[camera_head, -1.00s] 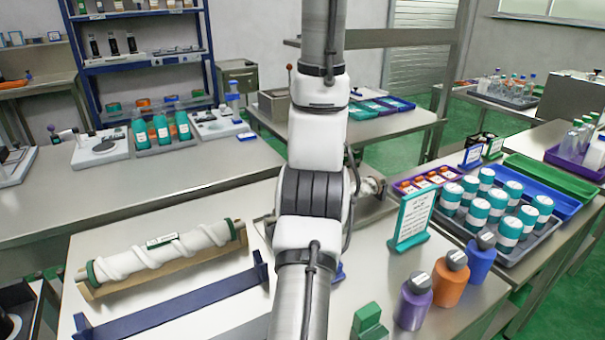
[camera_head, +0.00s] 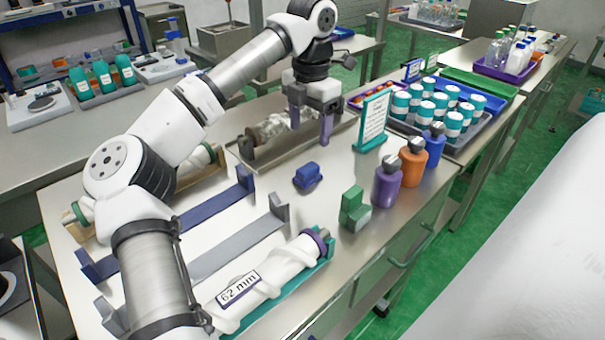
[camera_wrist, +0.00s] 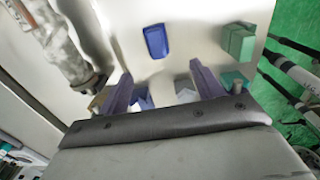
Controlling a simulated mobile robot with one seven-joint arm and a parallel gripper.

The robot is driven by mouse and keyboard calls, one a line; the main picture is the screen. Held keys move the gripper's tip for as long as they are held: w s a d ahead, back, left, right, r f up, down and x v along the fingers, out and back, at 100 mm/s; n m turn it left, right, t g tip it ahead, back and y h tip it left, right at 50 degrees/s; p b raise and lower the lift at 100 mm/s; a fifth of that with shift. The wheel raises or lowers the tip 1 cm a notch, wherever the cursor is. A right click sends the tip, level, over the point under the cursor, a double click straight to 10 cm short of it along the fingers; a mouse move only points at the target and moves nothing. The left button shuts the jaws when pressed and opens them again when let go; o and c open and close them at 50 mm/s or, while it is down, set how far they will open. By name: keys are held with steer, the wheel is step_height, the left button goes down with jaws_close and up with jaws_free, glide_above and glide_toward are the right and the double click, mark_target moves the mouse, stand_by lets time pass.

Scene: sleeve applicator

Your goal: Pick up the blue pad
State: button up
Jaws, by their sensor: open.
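The blue pad (camera_head: 308,175) is a small dark blue block lying on the steel bench in the middle of the head view. The blue pad also shows in the wrist view (camera_wrist: 156,42), beyond and between my fingertips. My gripper (camera_head: 311,132) has purple fingers and points down above the bench, behind the pad in the head view. In the wrist view my gripper (camera_wrist: 161,70) is open and empty, apart from the pad.
A green block (camera_head: 354,208) stands on the bench right of the pad. Purple (camera_head: 387,184), orange (camera_head: 412,160) and blue (camera_head: 435,146) bottles stand farther right. A mottled roll (camera_head: 275,128) lies in a tray behind. Blue (camera_head: 180,229) and grey (camera_head: 235,250) racks lie left.

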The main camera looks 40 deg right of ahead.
mark_target(308, 167)
step_height(308, 167, down, 7)
steer(key=shift+d+r+p, duration=0.1)
steer(key=shift+r+p, duration=0.05)
steer(key=shift+p, duration=0.15)
steer(key=shift+w+f+p, duration=0.2)
steer(key=shift+f+p, duration=0.2)
steer(key=shift+f, duration=0.95)
steer(key=shift+w+f+p, duration=0.15)
steer(key=shift+f+p, duration=0.2)
steer(key=shift+f, duration=1)
steer(key=c, duration=1.1)
steer(key=shift+o, duration=0.2)
steer(key=shift+r, duration=0.15)
step_height(308, 167, up, 20)
steer(key=b, duration=0.1)
steer(key=shift+b, duration=0.3)
